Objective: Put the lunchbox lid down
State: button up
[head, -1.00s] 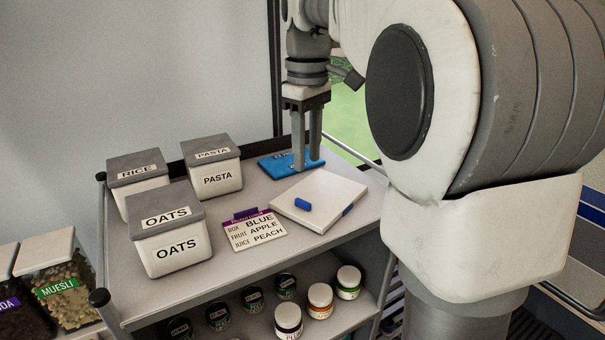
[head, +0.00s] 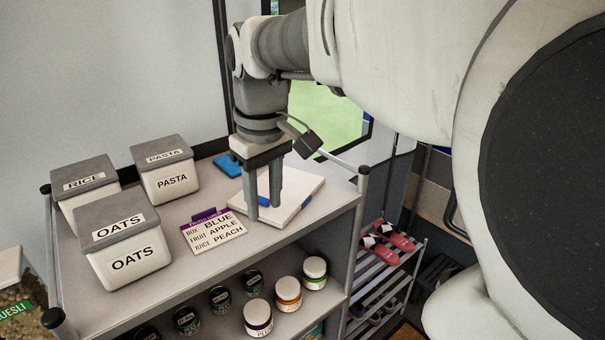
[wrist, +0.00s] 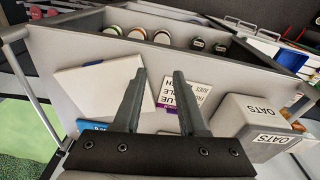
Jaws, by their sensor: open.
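The blue lid (head: 228,165) lies flat on the shelf top behind the white lunchbox (head: 304,188). My arm partly hides the lid in the head view, and only a blue strip of it (wrist: 92,126) shows in the wrist view. My gripper (head: 263,208) points down, open and empty, in front of the lunchbox's left part. In the wrist view my gripper (wrist: 160,76) has the lunchbox (wrist: 98,89) left of its fingers. Contact with the box cannot be told.
A menu card (head: 214,231) reading blue, apple, peach lies left of the lunchbox. Bins marked oats (head: 126,258), rice (head: 86,190) and pasta (head: 166,180) stand further left. Several jars (head: 288,293) stand on the shelf below. A post (head: 359,215) rises at the right corner.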

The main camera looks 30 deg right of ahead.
jog(key=s+a+f+m+t, duration=0.1)
jog(key=s+f+t, duration=0.1)
jog(key=s, duration=0.3)
jog(key=s+a+f+m+t, duration=0.1)
jog(key=s+f+m+t, duration=0.1)
jog(key=s, duration=0.4)
jog(key=shift+s+t, duration=0.2)
jog(key=shift+t, duration=0.1)
jog(key=shift+a, duration=0.1)
jog(key=shift+a, duration=0.15)
